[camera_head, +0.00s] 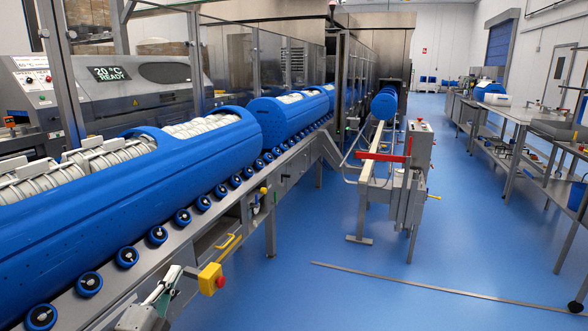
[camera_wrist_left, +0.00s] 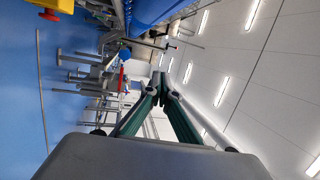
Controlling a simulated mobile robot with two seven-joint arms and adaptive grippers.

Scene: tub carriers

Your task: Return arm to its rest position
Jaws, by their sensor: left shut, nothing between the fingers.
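My left gripper (camera_head: 176,272) shows at the bottom of the head view, low beside the roller conveyor, with its fingers pointing up and away. In the left wrist view its two green-padded fingers (camera_wrist_left: 160,88) meet at the tips, shut and empty. My right gripper is in neither view. Blue tub carriers lie in a row on the conveyor: a near one (camera_head: 190,165) and a farther one (camera_head: 290,122), both filled with pale ribbed tubs.
A yellow box with a red button (camera_head: 212,277) is just right of my left gripper on the conveyor (camera_head: 250,190) side. A grey stand with a red bar (camera_head: 383,157) stands beyond. A metal workbench (camera_head: 520,113) runs along the right. The blue floor between is mostly clear.

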